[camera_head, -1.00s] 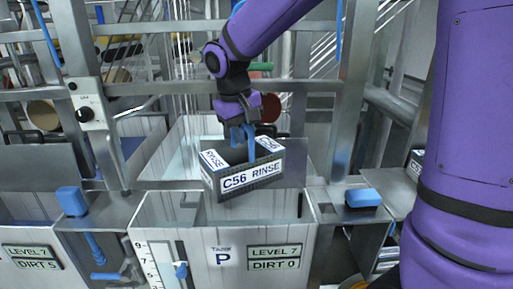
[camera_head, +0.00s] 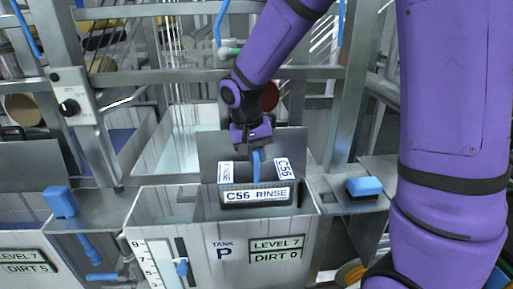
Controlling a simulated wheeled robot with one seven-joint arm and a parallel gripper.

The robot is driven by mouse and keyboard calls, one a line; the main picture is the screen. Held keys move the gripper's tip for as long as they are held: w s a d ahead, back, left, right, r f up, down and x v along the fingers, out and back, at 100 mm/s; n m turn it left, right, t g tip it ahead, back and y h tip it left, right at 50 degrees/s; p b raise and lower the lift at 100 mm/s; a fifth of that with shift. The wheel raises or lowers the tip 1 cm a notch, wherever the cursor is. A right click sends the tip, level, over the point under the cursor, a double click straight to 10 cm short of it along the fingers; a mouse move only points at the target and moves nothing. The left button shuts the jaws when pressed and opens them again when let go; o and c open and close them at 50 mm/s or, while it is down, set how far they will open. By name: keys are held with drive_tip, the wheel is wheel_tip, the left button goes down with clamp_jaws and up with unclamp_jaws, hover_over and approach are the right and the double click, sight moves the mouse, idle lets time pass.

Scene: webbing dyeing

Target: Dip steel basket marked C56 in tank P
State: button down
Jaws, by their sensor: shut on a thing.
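The steel basket (camera_head: 238,208) carries white labels reading "C56" and "RINSE". Its front label stands just above the front wall of tank P, and its lower part is hidden inside the tank's mouth. Tank P (camera_head: 190,258) is the open grey tank at the centre front, with signs "LEVEL 7" and "DIRT 0". My gripper (camera_head: 257,166) points down over the basket and is shut on its blue handle. I cannot see the liquid or whether the basket's bottom touches it.
Blue-topped fittings stand on ledges left (camera_head: 60,202) and right (camera_head: 365,186) of tank P. A neighbouring tank (camera_head: 22,255) at the left reads "DIRT 5". Metal frame posts (camera_head: 87,100) and a crossbar (camera_head: 160,77) stand behind. A blue hooked pipe (camera_head: 220,28) hangs near my arm.

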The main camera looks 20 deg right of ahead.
wheel_tip(320, 180, down, 21)
idle(1.8)
idle(1.3)
drive_tip(key=shift+r, duration=11.85)
